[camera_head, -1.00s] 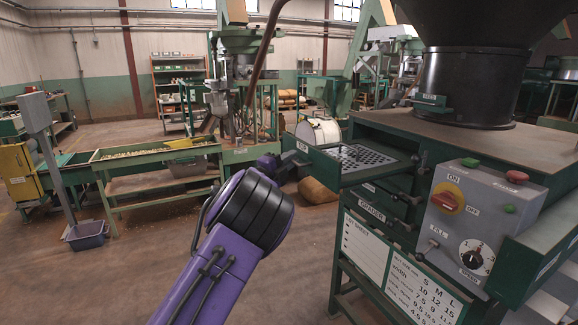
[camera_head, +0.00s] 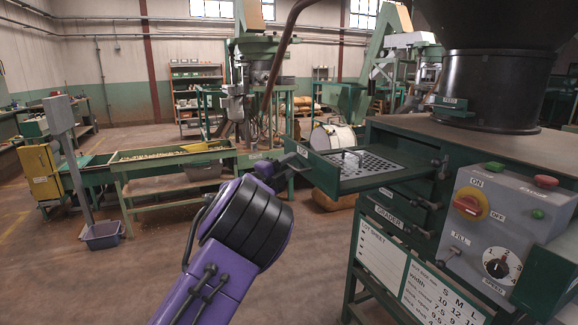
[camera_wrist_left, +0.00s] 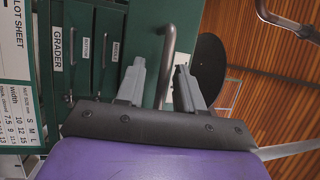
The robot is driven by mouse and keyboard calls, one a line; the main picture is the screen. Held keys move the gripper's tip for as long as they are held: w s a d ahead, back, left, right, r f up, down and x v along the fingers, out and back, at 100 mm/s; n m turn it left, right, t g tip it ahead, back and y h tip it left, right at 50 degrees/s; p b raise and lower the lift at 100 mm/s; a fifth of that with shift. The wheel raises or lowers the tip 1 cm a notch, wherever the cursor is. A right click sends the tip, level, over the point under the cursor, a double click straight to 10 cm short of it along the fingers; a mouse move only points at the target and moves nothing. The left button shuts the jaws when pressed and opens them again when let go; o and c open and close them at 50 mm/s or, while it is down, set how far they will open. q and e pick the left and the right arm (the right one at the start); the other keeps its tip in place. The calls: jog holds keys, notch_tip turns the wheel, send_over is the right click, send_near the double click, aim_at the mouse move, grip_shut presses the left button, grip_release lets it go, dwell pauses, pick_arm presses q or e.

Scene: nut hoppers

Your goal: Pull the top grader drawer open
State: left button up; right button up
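The top grader drawer (camera_head: 322,172) is out of the green grader cabinet (camera_head: 400,125), with its perforated tray (camera_head: 378,166) showing. My left gripper (camera_head: 290,158) is at the drawer's front, its fingers small and dark there. In the left wrist view my left gripper (camera_wrist_left: 160,75) has its fingers apart on either side of the drawer's grey bar handle (camera_wrist_left: 167,45). Gaps show between the bar and the fingers. The drawers labelled middle (camera_wrist_left: 112,50) and bottom (camera_wrist_left: 86,47) are shut. My right gripper is not in view.
A control box (camera_head: 500,225) with knobs and a lot sheet board (camera_head: 410,270) are on the cabinet's front. A black hopper (camera_head: 490,90) stands on top. A green trough table (camera_head: 170,160) is to the left. Open floor lies between.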

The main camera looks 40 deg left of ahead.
pick_arm(q)
jog(key=b+v, duration=0.3)
jog(key=v, duration=0.7)
jog(key=shift+s, duration=0.3)
